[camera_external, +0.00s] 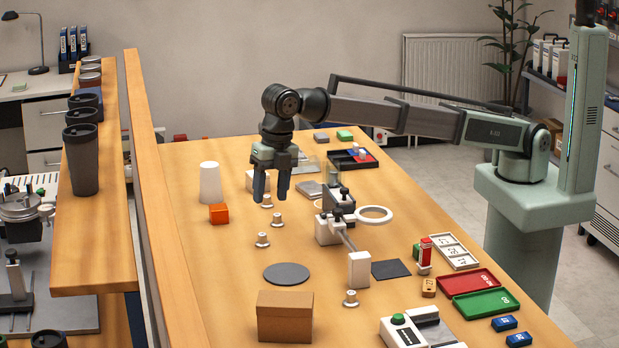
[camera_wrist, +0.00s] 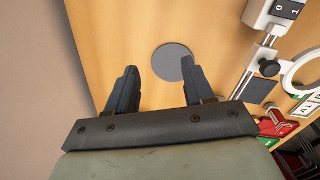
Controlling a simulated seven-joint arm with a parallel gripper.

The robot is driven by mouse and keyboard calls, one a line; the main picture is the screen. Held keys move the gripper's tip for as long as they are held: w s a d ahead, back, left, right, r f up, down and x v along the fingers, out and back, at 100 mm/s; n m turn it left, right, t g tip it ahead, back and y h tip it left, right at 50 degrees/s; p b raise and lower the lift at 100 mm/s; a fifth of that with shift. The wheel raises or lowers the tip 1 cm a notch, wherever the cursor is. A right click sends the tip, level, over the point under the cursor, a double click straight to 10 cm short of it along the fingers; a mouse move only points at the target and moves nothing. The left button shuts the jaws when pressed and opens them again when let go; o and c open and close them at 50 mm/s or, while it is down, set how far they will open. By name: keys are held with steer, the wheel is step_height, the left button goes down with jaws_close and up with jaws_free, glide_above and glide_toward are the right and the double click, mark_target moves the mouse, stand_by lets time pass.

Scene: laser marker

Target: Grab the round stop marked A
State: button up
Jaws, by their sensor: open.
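Several small round metal stops stand on the wooden bench in the external view: one (camera_external: 267,202) just below my gripper, one (camera_external: 277,221) slightly nearer the camera, one (camera_external: 262,240) nearer still, and one (camera_external: 350,299) apart by the white block. No letter is legible on any of them, so I cannot tell which is marked A. My gripper (camera_external: 272,190) points down above the bench, open and empty, close to the first stop in the picture. In the wrist view my gripper (camera_wrist: 159,68) shows two spread fingers, with no stop clearly visible between them.
A grey disc (camera_external: 287,274) lies flat on the bench; it also shows in the wrist view (camera_wrist: 172,62). A fixture with a white ring (camera_external: 374,214) stands to the right. A white cylinder (camera_external: 210,184), orange block (camera_external: 219,214) and cardboard box (camera_external: 285,318) stand nearby.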

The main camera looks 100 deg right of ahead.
steer(key=g, duration=0.1)
glide_above(262, 234)
steer(key=shift+m, duration=0.3)
steer(key=f, duration=0.8)
steer(key=shift+s+d+f, duration=0.2)
steer(key=shift+s, duration=0.15)
steer(key=shift+w+a+f, duration=0.1)
steer(key=shift+w+f, duration=0.1)
steer(key=shift+f, duration=1.25)
steer(key=shift+w+a+f, duration=0.1)
steer(key=shift+w+f, duration=0.1)
steer(key=shift+f, duration=1.25)
steer(key=shift+c, duration=0.3)
jaws_close()
